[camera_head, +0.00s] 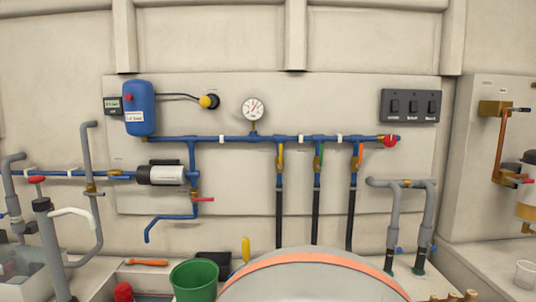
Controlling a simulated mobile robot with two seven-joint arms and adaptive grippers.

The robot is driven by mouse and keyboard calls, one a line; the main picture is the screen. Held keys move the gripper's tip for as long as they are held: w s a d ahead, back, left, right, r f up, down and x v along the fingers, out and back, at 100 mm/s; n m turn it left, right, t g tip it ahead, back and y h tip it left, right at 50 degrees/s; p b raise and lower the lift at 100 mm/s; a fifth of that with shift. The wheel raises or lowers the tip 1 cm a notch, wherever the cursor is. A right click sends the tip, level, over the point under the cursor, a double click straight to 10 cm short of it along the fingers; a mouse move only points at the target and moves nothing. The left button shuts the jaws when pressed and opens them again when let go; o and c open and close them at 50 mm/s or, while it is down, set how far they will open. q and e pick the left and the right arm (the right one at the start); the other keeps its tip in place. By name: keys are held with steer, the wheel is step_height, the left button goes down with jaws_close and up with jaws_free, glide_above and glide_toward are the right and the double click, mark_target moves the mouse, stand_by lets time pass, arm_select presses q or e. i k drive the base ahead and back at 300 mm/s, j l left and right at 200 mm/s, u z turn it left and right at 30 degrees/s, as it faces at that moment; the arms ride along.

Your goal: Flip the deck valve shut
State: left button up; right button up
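A blue horizontal pipe (240,138) on the pale wall panel feeds three drops with coloured valve levers: yellow (281,154), green (319,160) and orange (360,152). All three levers point roughly down along their pipes. The small tags are too small to read, so I cannot tell which is the deck valve. A red round knob (390,141) ends the pipe on the right. A red lever (203,199) sticks out sideways below the pump (166,174). Neither of my grippers is in view.
A blue tank (139,108), a gauge (253,109) and a black switch panel (410,106) are on the wall. Grey bent pipes stand left and right (425,215). A green bucket (194,281) and a large grey rounded object with an orange band (311,287) fill the lower front.

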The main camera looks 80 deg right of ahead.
mark_target(358, 165)
steer(key=z, duration=3.15)
